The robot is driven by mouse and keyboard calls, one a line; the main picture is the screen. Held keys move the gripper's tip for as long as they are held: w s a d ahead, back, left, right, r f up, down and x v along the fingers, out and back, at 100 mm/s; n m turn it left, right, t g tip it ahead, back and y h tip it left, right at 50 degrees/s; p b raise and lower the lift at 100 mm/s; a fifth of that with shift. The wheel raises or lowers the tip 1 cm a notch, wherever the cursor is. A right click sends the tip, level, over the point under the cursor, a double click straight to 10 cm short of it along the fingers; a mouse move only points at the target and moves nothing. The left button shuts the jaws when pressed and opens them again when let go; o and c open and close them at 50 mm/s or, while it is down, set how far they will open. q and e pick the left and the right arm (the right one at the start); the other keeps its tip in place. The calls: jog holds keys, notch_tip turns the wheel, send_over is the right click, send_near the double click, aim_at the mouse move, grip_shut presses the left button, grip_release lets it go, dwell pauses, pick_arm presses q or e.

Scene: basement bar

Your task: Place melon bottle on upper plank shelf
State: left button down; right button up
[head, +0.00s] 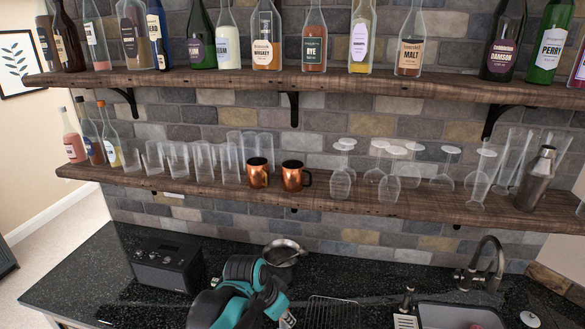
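The upper plank shelf (330,84) runs across the wall and carries a row of labelled bottles with gaps between some of them. No label that I can read says melon, so I cannot tell which bottle is the melon one. Three bottles stand at the left end of the lower plank shelf (350,206): a pink one (73,142), a dark one (90,138) and a yellowish one with an orange cap (108,138). Their labels are too small to read. My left arm, black and teal, is folded over the counter, with the gripper (287,320) at the bottom edge, its fingers unclear. My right gripper is not in view.
Clear glasses, two copper mugs (293,177), stemware and a metal shaker (537,178) stand on the lower shelf. A dark radio (166,266), a metal pot (285,252), a wire rack (333,313) and a sink with a tap (485,264) are on the black counter. Brackets hang under the upper shelf.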

pick_arm(q)
jog(key=s+a+f+n+t+y, duration=0.1)
jog(key=s+a+f+n+y, duration=0.15)
jog(key=a+f+n, duration=0.95)
jog(key=a+f+m+b, duration=0.1)
jog(key=f+b, duration=1)
jog(key=f, duration=0.1)
jog(key=a+f+m+b, duration=0.2)
jog(key=f+b, duration=0.9)
jog(key=f, duration=0.1)
jog(key=shift+w+a+f+b, duration=0.15)
jog(key=shift+a+f+b, duration=0.15)
jog(key=shift+f+b, duration=0.1)
jog(key=shift+r+y, duration=0.1)
jog(key=shift+y, duration=0.15)
